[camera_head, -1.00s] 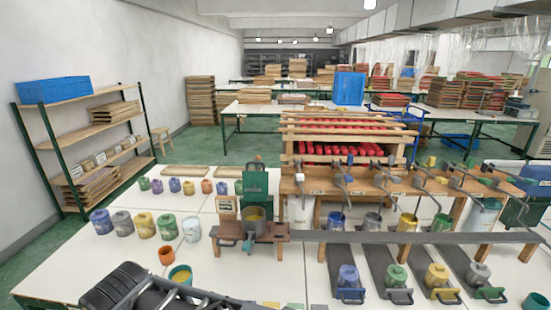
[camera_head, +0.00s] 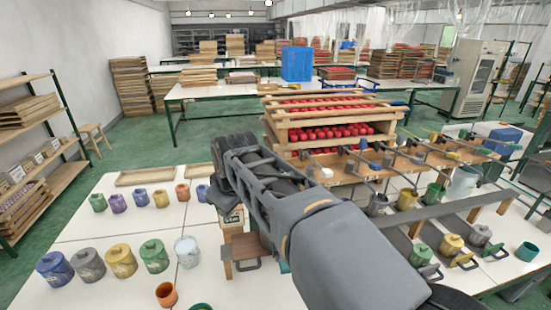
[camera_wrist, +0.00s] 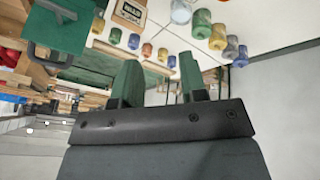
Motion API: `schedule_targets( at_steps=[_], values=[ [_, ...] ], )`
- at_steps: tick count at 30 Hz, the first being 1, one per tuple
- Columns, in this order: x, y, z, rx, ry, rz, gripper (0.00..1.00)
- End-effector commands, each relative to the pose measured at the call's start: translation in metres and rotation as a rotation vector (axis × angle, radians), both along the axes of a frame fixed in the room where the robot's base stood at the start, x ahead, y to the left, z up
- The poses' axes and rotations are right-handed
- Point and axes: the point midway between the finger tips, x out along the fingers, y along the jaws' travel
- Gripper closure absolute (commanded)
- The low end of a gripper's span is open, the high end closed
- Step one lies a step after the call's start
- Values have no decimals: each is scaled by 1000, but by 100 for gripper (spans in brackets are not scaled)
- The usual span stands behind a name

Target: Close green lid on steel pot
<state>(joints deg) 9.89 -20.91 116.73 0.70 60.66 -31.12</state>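The green lid (camera_wrist: 60,28) is a flat square panel with a dark handle, in the upper left of the wrist view. My gripper (camera_wrist: 160,78) has its two fingers apart, with nothing between them. The lid is up and to the left of the fingers there, not touching them. In the head view my arm covers the lid, and my fingertips cannot be made out. The steel pot is hidden behind my arm; only part of its wooden stand (camera_head: 247,247) shows beneath.
A labelled sign (camera_wrist: 129,12) is beside the lid. A row of large paint jars (camera_head: 122,261) and an orange cup (camera_head: 166,294) stand left of the stand. Smaller jars (camera_head: 139,197) stand behind. A rack of red items (camera_head: 330,131) is beyond my arm.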

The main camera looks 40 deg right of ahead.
Motion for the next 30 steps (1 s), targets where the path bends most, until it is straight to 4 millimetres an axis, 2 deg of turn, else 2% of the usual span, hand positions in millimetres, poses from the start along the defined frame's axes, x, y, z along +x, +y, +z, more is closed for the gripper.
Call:
schedule_targets(
  at_steps=[1,6,12,15,19,23,30],
  values=[
    [19,-21,14,-41,6,51,61],
    [65,-89,55,-189,39,275,61],
    [92,-156,81,-318,81,489,61],
    [98,-178,88,-360,96,563,61],
    [102,-193,90,-393,109,622,61],
    [107,-201,82,-405,114,646,61],
    [123,-208,43,-403,116,650,61]
  ],
)
